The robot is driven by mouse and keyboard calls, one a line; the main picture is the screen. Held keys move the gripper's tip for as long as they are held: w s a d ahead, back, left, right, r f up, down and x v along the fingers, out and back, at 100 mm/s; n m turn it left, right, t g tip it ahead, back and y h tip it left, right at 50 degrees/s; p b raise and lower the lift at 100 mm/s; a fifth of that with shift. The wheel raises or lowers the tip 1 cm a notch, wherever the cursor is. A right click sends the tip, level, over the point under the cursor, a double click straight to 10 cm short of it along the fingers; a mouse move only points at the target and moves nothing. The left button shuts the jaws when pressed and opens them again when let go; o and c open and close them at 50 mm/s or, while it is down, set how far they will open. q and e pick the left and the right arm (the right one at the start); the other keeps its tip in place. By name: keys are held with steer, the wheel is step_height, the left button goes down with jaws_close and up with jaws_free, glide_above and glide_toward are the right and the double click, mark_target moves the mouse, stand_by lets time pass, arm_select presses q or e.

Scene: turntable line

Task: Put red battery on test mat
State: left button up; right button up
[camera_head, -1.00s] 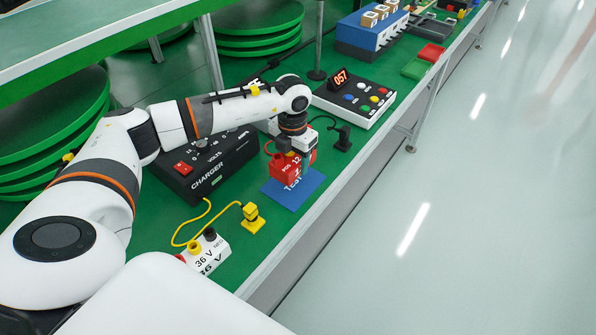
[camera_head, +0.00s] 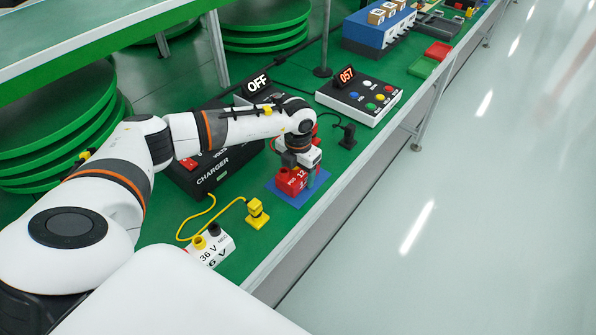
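The red battery (camera_head: 288,183), with white lettering, is upright over the blue test mat (camera_head: 297,202), and its base looks to be on or very close to the mat. My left gripper (camera_head: 300,174) points down from above and is shut on the red battery; its fingers partly hide the battery's right side. The mat's near corner and right edge show around the battery. My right gripper is not in view.
The black charger (camera_head: 212,178) stands left of the mat, with a white 36 V battery (camera_head: 210,246) and a yellow plug (camera_head: 257,214) nearer. A button panel (camera_head: 360,99) stands behind. The bench edge is close on the right.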

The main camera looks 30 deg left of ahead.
arm_select(q)
steer(key=shift+o, duration=0.8)
steer(key=shift+r, duration=0.1)
steer(key=shift+r, duration=0.2)
step_height(320, 180, up, 12)
steer(key=shift+f+b, duration=0.1)
steer(key=shift+b, duration=0.55)
